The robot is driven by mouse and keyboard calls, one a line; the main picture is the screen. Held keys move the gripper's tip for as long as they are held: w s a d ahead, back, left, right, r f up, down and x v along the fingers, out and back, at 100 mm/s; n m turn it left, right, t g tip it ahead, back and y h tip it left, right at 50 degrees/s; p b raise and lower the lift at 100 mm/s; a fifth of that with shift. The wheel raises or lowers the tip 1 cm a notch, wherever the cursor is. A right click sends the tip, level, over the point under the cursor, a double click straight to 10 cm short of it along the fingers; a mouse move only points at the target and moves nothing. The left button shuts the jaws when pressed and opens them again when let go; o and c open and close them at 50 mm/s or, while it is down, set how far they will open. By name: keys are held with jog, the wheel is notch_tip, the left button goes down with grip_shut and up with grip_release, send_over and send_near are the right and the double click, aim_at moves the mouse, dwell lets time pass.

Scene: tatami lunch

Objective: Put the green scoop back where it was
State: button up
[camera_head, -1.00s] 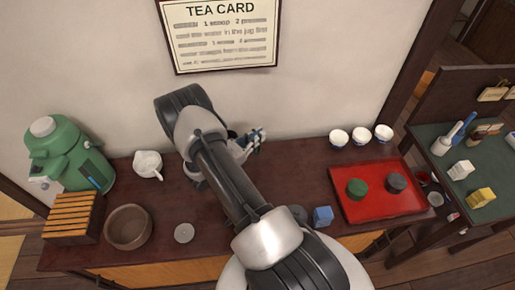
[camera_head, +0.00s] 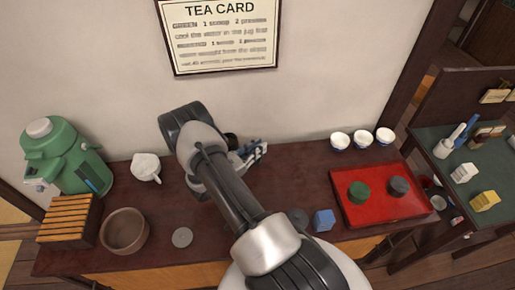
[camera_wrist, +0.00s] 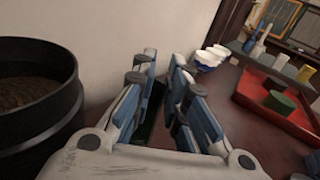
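My gripper (camera_head: 256,151) is low over the dark wooden counter near the wall. In the wrist view its two blue-grey fingers (camera_wrist: 165,68) stand apart, with no clear object between their tips. I cannot make out the green scoop in either view; a dark green patch low between the fingers is too unclear to name. A dark round open canister (camera_wrist: 38,125) with brown contents stands just left of the gripper in the wrist view. In the head view it is mostly hidden behind my arm.
A red tray (camera_head: 361,214) with a green round container (camera_head: 359,191) and a dark one lies to the right. Several white cups (camera_head: 362,139) stand by the wall. A white jug (camera_head: 146,168), a brown bowl (camera_head: 124,230) and a green dispenser (camera_head: 64,158) are left. A blue cube (camera_head: 323,220) stands near the front.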

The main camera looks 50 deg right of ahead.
jog(key=shift+o, duration=1)
jog(key=shift+r, duration=0.2)
jog(key=w+a+p, duration=0.1)
jog(key=a+p, duration=0.1)
jog(key=a, duration=0.9)
jog(key=s+a+r+m+g+y, duration=0.1)
jog(key=s+a+r+m+y, duration=0.15)
jog(key=r, duration=0.45)
jog(key=s+a+r+m+g+y, duration=0.1)
jog(key=r+m+y, duration=0.1)
jog(key=r+m, duration=0.3)
jog(key=s+a+r+m+g+y, duration=0.1)
jog(key=s+a+r+m+y, duration=0.15)
jog(key=r, duration=0.55)
jog(key=s+a+r+m+t+y, duration=0.3)
jog(key=s+a+r+t+y, duration=0.1)
jog(key=a, duration=0.4)
jog(key=s+a+r+m+t+y, duration=0.4)
jog(key=s+a+r+t+y, duration=0.1)
jog(key=s+a+r, duration=0.3)
jog(key=shift+s+a+r+y, duration=0.25)
jog(key=shift+a+r+y, duration=0.2)
jog(key=shift+a+y, duration=0.35)
